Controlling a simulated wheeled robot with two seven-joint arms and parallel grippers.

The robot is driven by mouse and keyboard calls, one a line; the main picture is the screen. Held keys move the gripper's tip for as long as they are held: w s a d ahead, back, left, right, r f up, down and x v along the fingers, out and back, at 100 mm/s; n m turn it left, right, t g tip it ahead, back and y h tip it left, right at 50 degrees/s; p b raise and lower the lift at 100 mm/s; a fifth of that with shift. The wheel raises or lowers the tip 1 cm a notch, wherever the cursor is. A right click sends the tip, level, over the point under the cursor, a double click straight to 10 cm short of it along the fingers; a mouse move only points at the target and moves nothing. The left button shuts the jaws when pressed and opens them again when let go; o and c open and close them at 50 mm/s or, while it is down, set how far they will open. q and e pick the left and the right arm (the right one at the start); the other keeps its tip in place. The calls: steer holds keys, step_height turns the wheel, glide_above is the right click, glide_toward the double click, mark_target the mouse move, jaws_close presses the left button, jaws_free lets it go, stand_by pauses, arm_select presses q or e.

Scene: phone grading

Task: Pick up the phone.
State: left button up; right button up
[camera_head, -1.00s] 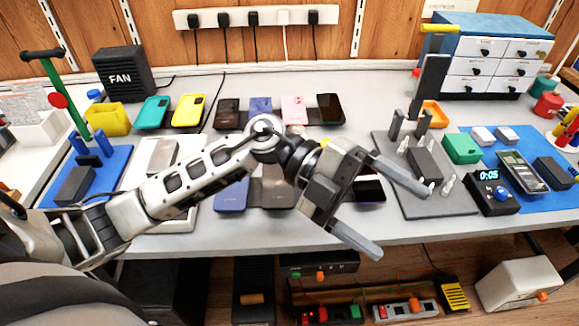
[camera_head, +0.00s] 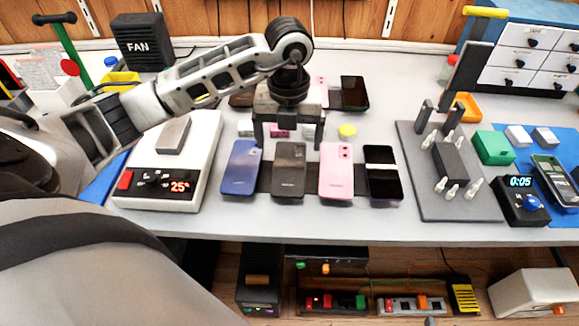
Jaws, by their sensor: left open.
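My left gripper (camera_head: 289,140) points down, with its two fingers spread and nothing between them. It is above the top end of a dark grey phone (camera_head: 289,172) in the front row. A blue phone (camera_head: 240,170) lies to its left, and a pink phone (camera_head: 336,172) and a black phone (camera_head: 382,175) lie to its right. Behind the gripper is a back row with a black phone (camera_head: 354,92), a pink phone (camera_head: 323,92) mostly hidden, and a dark phone (camera_head: 242,99) partly hidden by my arm. I cannot tell the exact gap between fingertips and phone.
A white heating device (camera_head: 206,150) showing 25 stands left of the front row. A grey fixture board (camera_head: 418,190) with pegs stands to the right, beside a timer (camera_head: 522,203) showing 0:05. A yellow round item (camera_head: 347,131) and small blocks lie between the rows.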

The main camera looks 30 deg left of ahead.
mark_target(289, 167)
arm_select(q)
steer(key=shift+d+f, duration=0.1)
steer(key=shift+f, duration=3.1)
steer(key=shift+c, duration=0.3)
steer(key=c, duration=1.1)
